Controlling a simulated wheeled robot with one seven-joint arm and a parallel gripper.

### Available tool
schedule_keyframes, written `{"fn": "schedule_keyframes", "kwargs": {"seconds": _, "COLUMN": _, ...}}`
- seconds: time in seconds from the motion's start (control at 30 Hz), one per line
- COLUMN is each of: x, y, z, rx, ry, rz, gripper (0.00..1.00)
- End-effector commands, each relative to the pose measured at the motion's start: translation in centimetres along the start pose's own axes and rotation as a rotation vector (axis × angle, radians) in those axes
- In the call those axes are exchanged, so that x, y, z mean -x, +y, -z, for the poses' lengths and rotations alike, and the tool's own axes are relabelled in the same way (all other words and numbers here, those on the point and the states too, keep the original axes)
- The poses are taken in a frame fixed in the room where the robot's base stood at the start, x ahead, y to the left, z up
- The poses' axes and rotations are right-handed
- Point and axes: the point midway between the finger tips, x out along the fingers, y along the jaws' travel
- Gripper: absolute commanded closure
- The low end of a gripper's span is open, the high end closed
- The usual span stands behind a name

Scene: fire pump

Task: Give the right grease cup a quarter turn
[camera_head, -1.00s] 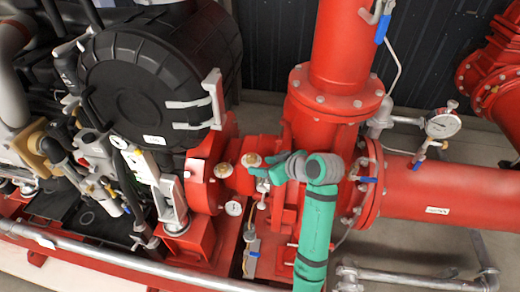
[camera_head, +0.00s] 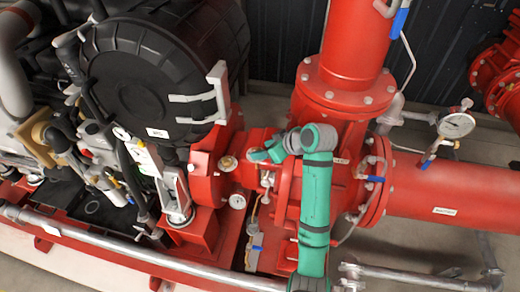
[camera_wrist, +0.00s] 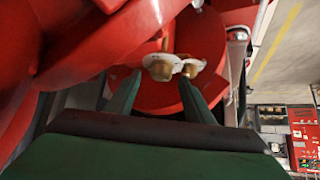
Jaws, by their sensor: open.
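In the head view the left grease cup (camera_head: 227,163), a round brass-coloured fitting, sits on the red pump housing. The right grease cup is hidden there behind my gripper (camera_head: 256,156), which reaches in from the right. In the wrist view my gripper (camera_wrist: 160,88) is open, its two green fingers spread and pointing at the housing. A brass cup (camera_wrist: 162,70) with a pale base appears between and beyond the fingertips. A second, smaller-looking brass piece (camera_wrist: 192,69) is just right of it, near the right fingertip. I cannot tell whether either finger touches a cup.
A large black round housing (camera_head: 150,85) stands at left. The red vertical pipe (camera_head: 352,45) and horizontal pipe (camera_head: 440,190) are at right. A grey rail (camera_head: 130,258) crosses the front.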

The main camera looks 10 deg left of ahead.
Motion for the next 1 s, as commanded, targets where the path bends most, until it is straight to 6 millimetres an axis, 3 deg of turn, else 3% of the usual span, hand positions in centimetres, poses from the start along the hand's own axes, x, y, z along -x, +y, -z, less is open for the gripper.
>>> {"fn": "schedule_keyframes", "kwargs": {"seconds": 0.2, "x": -2.0, "y": -0.3, "z": 0.2, "rx": 0.004, "ry": -0.001, "rz": 0.005, "gripper": 0.52}}
{"fn": "schedule_keyframes", "kwargs": {"seconds": 0.5, "x": -2.2, "y": -0.3, "z": 0.2, "rx": 0.005, "ry": 0.000, "rz": 0.004, "gripper": 0.52}}
{"fn": "schedule_keyframes", "kwargs": {"seconds": 0.53, "x": -2.2, "y": -0.3, "z": 0.2, "rx": 0.005, "ry": 0.000, "rz": 0.004, "gripper": 0.54}}
{"fn": "schedule_keyframes", "kwargs": {"seconds": 0.7, "x": -2.1, "y": -0.1, "z": 0.1, "rx": 0.002, "ry": 0.000, "rz": 0.002, "gripper": 0.93}}
{"fn": "schedule_keyframes", "kwargs": {"seconds": 1.0, "x": -1.8, "y": 0.1, "z": -0.2, "rx": -0.019, "ry": 0.000, "rz": -0.019, "gripper": 0.93}}
